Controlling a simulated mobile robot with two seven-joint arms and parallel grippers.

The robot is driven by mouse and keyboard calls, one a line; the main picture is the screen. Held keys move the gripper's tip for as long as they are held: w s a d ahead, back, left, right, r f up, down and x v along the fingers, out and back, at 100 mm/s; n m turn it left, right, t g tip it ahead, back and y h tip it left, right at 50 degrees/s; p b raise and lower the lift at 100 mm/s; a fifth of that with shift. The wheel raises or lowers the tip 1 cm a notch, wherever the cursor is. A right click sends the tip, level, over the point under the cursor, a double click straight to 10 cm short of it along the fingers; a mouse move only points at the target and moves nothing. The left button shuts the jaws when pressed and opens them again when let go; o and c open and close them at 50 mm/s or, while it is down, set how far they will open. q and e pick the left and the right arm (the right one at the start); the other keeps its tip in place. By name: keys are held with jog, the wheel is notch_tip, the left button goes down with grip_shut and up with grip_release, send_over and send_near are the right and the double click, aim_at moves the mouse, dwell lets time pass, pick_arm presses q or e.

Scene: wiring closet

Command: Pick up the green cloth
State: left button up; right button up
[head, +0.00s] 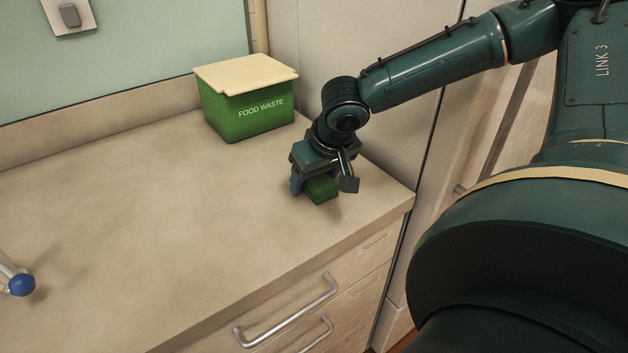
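The green cloth (321,190) shows as a small, folded, block-like green piece at the right part of the counter, near its front edge. My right gripper (322,184) is over it and points down. Its two fingers are spread apart, one on each side of the cloth. The gripper body hides the top and back of the cloth. I cannot tell whether the fingers touch it. My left gripper is not in view.
A green food waste bin (250,118) with a cream lid stands behind the gripper, near the wall. A silver piece with a blue end (21,285) sticks in at the left edge. Drawer handles (287,312) are below the counter (130,210), whose middle is clear.

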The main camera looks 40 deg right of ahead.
jog(key=c, duration=0.9)
